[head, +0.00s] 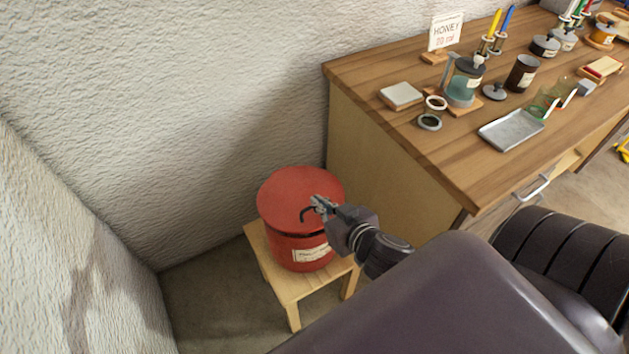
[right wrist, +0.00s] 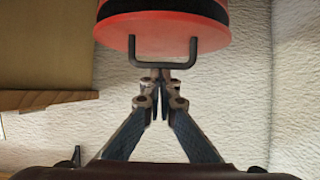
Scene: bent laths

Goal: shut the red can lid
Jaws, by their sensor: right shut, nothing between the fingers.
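The red can (head: 298,252) stands upright with a pale label on its front. Its red lid (head: 290,195) lies over the top, and a dark band shows between lid and can at the front. The right wrist view also shows the lid (right wrist: 150,36), the dark band above it and a black bent handle (right wrist: 163,65). My right gripper (head: 318,205) is shut and empty at the handle on the lid's near right side. In the right wrist view its fingertips (right wrist: 161,80) are close to the handle bar; I cannot tell whether they touch. My left gripper is not in view.
The can stands on a small wooden stool (head: 258,246) in a corner between rough white walls. A wooden workbench (head: 400,130) to the right holds jars, a honey sign (head: 446,32) and a metal tray (head: 510,130). Floor shows left of the stool.

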